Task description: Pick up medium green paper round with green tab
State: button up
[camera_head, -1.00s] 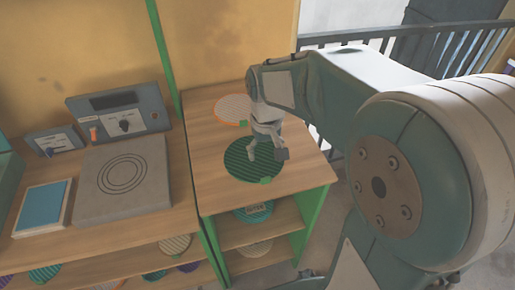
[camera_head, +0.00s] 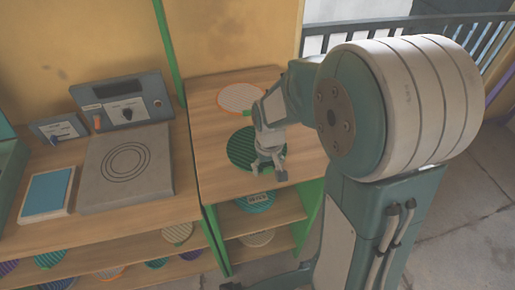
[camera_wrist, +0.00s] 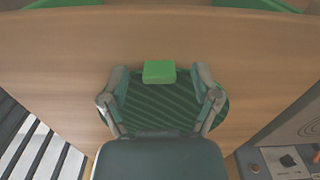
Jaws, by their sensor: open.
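The dark green striped paper round (camera_head: 240,148) lies flat on the wooden top of the shelf unit. In the wrist view the round (camera_wrist: 160,103) shows between and behind my fingers, with its bright green tab (camera_wrist: 158,71) at the edge. My gripper (camera_head: 268,170) is over the front right part of the round and hides the tab in the head view. In the wrist view my open gripper (camera_wrist: 160,76) has one finger on each side of the tab, with gaps on both sides. I cannot tell the remaining height above the wood.
A pale round with an orange rim (camera_head: 238,96) lies farther back on the same top. A teal round (camera_head: 258,203) lies on the shelf below. Bare wood (camera_head: 215,175) surrounds the green round.

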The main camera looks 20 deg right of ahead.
jog(key=c, duration=0.8)
jog(key=shift+s, duration=0.1)
jog(key=shift+c, duration=0.3)
jog(key=shift+s+f, duration=0.1)
jog(key=shift+c, duration=0.3)
jog(key=shift+r, duration=0.45)
jog(key=shift+c, duration=0.4)
notch_tip(320, 180, up, 2)
jog(key=shift+r, duration=0.25)
jog(key=s+r, duration=0.1)
jog(key=r, duration=0.1)
jog(key=s+a+r, duration=0.1)
jog(key=s+r, duration=0.1)
jog(key=s+a+r, duration=0.1)
jog(key=r, duration=0.1)
jog(key=shift+s+r, duration=0.1)
jog(key=shift+s, duration=0.2)
jog(key=s+a+r, duration=0.1)
jog(key=s, duration=0.1)
jog(key=s+a+r, duration=0.1)
jog(key=s, duration=0.2)
jog(key=s+a+r, duration=0.1)
jog(key=s, duration=0.2)
jog(key=shift+s+r, duration=0.1)
jog(key=shift+r, duration=0.25)
